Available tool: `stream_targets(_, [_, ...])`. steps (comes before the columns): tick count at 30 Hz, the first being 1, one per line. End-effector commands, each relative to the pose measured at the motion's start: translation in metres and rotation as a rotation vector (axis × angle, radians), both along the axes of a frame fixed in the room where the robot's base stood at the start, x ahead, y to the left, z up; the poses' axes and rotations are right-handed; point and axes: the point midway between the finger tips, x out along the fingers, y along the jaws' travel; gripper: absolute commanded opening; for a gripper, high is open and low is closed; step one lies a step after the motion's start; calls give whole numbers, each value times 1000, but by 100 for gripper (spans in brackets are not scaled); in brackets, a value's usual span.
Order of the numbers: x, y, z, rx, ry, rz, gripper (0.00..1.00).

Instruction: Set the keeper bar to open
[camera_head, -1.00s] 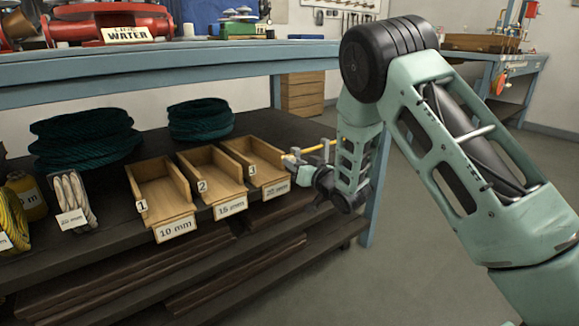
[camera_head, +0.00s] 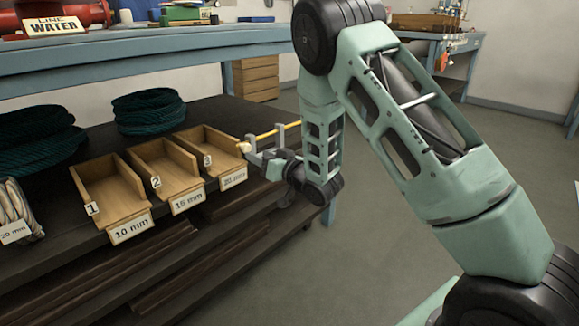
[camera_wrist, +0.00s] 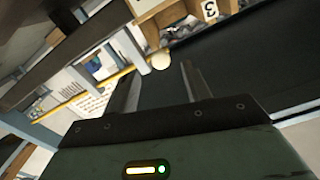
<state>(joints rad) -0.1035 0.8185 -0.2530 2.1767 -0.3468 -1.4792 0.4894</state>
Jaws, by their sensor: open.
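The keeper bar (camera_head: 280,130) is a thin yellow rod at the right end of the lower shelf, beside bin 3. A pale round knob (camera_head: 244,147) sits at its near end. In the wrist view the yellow bar (camera_wrist: 110,80) runs from lower left up to the knob (camera_wrist: 161,61). My gripper (camera_head: 254,150) is at the knob end, just right of bin 3. In the wrist view my open gripper (camera_wrist: 161,70) has the knob showing between and beyond its fingertips. I cannot tell whether a finger touches it. My arm hides the bar's far end.
Wooden bins 1 (camera_head: 108,190), 2 (camera_head: 165,165) and 3 (camera_head: 212,150) stand on the dark shelf. Coiled green rope (camera_head: 148,110) lies behind them. A blue workbench (camera_head: 150,65) is above, its leg close to my forearm. The floor at right is open.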

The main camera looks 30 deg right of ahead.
Motion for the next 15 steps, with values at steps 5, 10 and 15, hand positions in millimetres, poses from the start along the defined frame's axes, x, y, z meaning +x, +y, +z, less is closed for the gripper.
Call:
stream_targets(5, [-43,-13,2,2,5,-4,48])
stream_targets(10, [-79,-24,1,1,5,-4,48])
stream_targets(15, [-104,-31,0,0,3,-2,48])
